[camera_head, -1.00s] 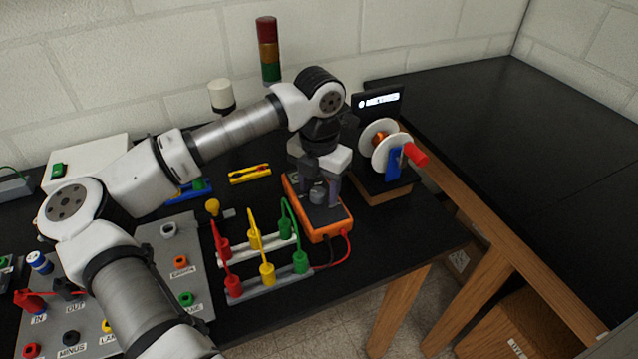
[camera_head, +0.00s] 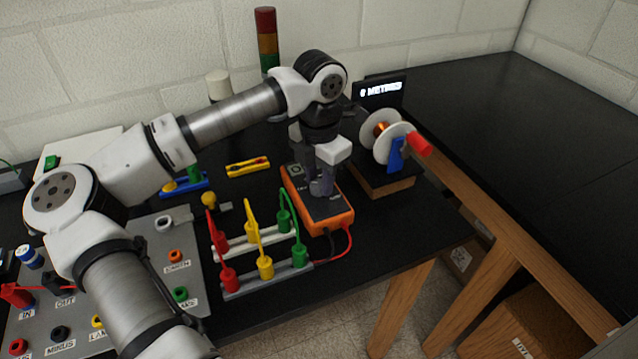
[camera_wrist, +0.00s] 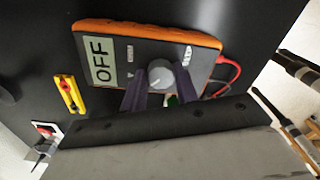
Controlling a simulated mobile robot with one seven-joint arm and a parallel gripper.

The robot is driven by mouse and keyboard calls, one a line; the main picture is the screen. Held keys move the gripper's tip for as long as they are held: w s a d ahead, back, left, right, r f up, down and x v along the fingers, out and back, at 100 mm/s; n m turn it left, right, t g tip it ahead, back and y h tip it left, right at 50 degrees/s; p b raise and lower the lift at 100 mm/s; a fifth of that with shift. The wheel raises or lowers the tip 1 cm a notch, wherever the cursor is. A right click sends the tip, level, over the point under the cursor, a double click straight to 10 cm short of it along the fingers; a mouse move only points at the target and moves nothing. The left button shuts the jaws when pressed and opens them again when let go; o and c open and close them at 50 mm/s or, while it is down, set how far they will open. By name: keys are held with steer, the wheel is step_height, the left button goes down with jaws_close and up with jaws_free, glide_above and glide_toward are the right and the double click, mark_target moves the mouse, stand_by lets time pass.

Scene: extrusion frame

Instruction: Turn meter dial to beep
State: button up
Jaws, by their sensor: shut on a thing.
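The orange meter (camera_head: 341,222) lies on the black bench in the head view, below my gripper. In the wrist view the meter (camera_wrist: 206,42) has a display (camera_wrist: 101,63) that reads OFF. Its round grey dial (camera_wrist: 160,76) carries a light pointer mark and sits between my fingertips. My gripper (camera_wrist: 152,82) is shut on the dial, with a dark finger on each side of it. In the head view my gripper (camera_head: 320,190) points down onto the meter and hides the dial. Small labels on the meter face are too blurred to read.
Red and black leads (camera_head: 348,245) leave the meter's near end. Red, yellow and green plug leads (camera_head: 258,240) stand close to its left. A wire spool (camera_head: 381,140) with a red handle stands to its right. A yellow piece (camera_head: 248,167) lies behind left.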

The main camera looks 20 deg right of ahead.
steer(key=m+b, duration=0.1)
steer(key=m, duration=0.1)
steer(key=m+b, duration=0.1)
steer(key=b, duration=0.1)
steer(key=shift+f+m, duration=0.2)
steer(key=shift+m, duration=0.2)
steer(key=m+b, duration=0.2)
steer(key=m, duration=0.2)
steer(key=shift+s+r+m, duration=0.1)
steer(key=shift+m, duration=0.2)
steer(key=m+b, duration=0.1)
steer(key=m, duration=0.7)
steer(key=shift+s+b, duration=0.1)
steer(key=shift+b, duration=0.3)
steer(key=m, duration=0.4)
steer(key=shift+a+m, duration=0.15)
steer(key=shift+m, duration=0.15)
steer(key=m, duration=0.3)
steer(key=shift+r+m+b, duration=0.1)
steer(key=shift+m+b, duration=0.25)
steer(key=shift+m, duration=0.05)
steer(key=m, duration=0.4)
steer(key=shift+a, duration=0.1)
steer(key=shift+m, duration=2.2)
